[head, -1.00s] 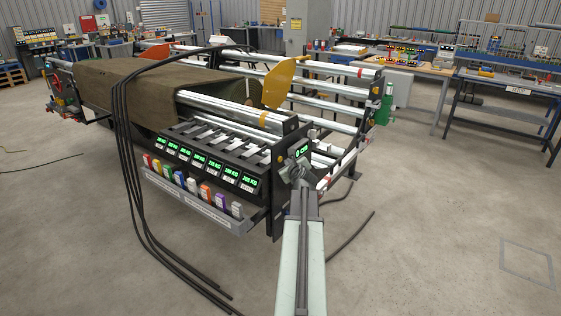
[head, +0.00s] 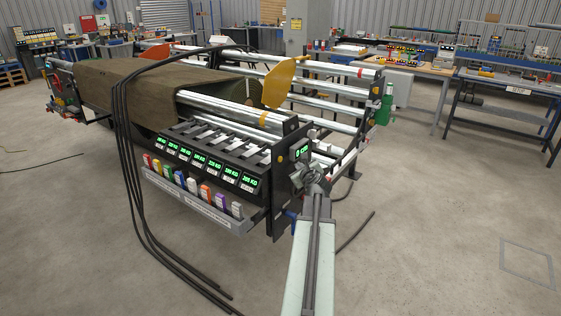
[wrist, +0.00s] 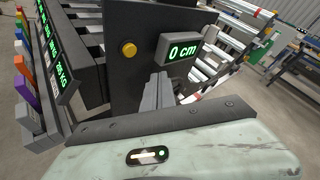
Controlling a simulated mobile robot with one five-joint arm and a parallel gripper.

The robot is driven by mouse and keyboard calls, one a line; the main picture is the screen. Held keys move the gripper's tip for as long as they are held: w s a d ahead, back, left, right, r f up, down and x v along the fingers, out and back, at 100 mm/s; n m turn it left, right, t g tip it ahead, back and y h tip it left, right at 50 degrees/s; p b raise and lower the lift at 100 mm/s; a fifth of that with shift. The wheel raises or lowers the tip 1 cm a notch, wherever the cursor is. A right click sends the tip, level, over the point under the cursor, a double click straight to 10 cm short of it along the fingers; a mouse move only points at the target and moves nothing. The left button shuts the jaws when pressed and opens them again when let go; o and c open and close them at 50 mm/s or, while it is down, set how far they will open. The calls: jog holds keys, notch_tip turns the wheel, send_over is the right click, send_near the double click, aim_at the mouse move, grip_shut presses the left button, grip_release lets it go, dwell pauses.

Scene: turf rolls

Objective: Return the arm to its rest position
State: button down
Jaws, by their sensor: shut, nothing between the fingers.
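My arm reaches forward from the bottom of the head view, with my gripper (head: 318,168) at its far end, near the right front corner of the turf roll machine (head: 272,190). In the wrist view my gripper (wrist: 158,92) is shut with nothing between the fingers. It stands in front of the dark end plate (wrist: 130,55), with a yellow button (wrist: 128,48) and a display reading 0 cm (wrist: 184,50). I cannot tell whether the fingertips touch the plate.
A row of green-lit displays (head: 205,165) and coloured blocks (head: 192,185) line the machine's front. Black cables (head: 135,190) hang at its left and reach the floor. Workbenches (head: 500,95) stand at the back right. The floor (head: 440,220) at right is clear.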

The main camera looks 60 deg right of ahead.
dwell(0.4)
jog(key=w+a+f+n+g+y+p, duration=0.1)
jog(key=w+a+f+n+y, duration=0.15)
jog(key=w+a+n, duration=0.7)
jog(key=w+a+f+n+y+p, duration=0.1)
jog(key=w+a+f+n+y, duration=0.2)
jog(key=a, duration=1.1)
jog(key=w+a+f+n+g+y+p, duration=0.15)
jog(key=w+a+n+y, duration=0.4)
jog(key=a, duration=0.55)
jog(key=a+f+n+g+p, duration=0.1)
jog(key=a+f+n+g, duration=0.1)
jog(key=a+n, duration=0.65)
jog(key=a+f+n+g, duration=0.1)
jog(key=a+n+g, duration=0.15)
jog(key=a, duration=1.05)
jog(key=s+a+n+g, duration=0.1)
jog(key=s+a+n, duration=0.3)
jog(key=a+n, duration=0.1)
jog(key=s+a+n+g+p, duration=0.1)
jog(key=s+a+n, duration=0.3)
jog(key=a, duration=0.4)
jog(key=shift+f+n+g+h, duration=0.4)
jog(key=shift+n+g, duration=0.2)
jog(key=shift+g, duration=0.2)
jog(key=shift+d, duration=0.15)
